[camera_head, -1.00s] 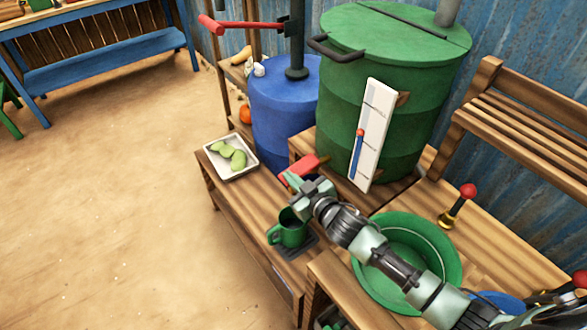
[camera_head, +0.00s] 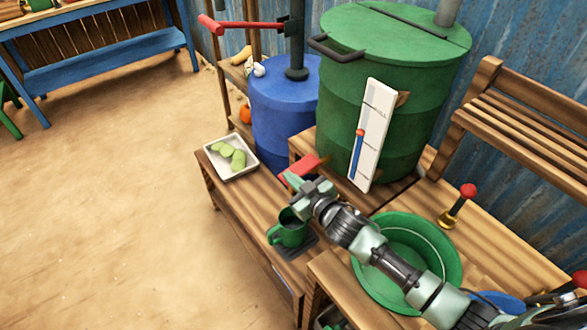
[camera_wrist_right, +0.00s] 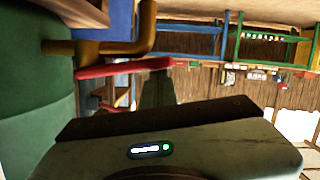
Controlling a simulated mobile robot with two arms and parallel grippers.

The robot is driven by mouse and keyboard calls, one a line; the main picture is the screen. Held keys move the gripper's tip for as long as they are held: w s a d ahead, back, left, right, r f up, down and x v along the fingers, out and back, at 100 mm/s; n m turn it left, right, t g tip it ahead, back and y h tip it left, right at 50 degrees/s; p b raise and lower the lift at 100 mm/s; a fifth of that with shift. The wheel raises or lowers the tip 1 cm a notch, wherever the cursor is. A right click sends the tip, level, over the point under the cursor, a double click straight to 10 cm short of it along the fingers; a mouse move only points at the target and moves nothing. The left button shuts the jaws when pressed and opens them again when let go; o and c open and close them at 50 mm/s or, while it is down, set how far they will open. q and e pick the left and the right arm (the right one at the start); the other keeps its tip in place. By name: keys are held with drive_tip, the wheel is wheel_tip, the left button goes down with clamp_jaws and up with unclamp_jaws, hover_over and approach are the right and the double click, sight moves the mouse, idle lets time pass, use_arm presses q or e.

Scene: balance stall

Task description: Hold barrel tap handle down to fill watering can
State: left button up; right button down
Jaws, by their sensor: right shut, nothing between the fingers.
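The green barrel (camera_head: 385,110) stands on a wooden bench, with a white level gauge on its front. The red tap handle (camera_head: 303,168) sticks out low at the barrel's left side. In the right wrist view the red handle (camera_wrist_right: 125,68) lies beside a brass tap pipe (camera_wrist_right: 105,47). The green watering can (camera_head: 290,232) stands upright on a dark pad below. My right gripper (camera_head: 298,184) is shut and empty, at the handle's near end and above the can; whether it touches the handle is unclear. The tap outlet and the can's inside are mostly hidden. My left gripper is out of view.
A blue barrel (camera_head: 270,115) with a red-handled pump stands behind left. A white tray (camera_head: 220,168) of green vegetables sits on the low bench. A green basin (camera_head: 445,250) lies under my right forearm. Open sandy floor (camera_head: 110,190) is at the left.

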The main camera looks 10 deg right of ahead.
drive_tip(key=shift+s+d+f, duration=0.15)
drive_tip(key=shift+f, duration=0.25)
idle(0.5)
wheel_tip(320, 180, up, 5)
drive_tip(key=p, duration=0.5)
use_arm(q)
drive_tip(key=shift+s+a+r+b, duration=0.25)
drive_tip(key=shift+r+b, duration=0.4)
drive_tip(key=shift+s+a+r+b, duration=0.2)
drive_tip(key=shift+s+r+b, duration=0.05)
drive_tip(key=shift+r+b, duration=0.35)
use_arm(e)
drive_tip(key=v, duration=0.9)
drive_tip(key=shift+s+a, duration=0.25)
drive_tip(key=shift+s, duration=0.15)
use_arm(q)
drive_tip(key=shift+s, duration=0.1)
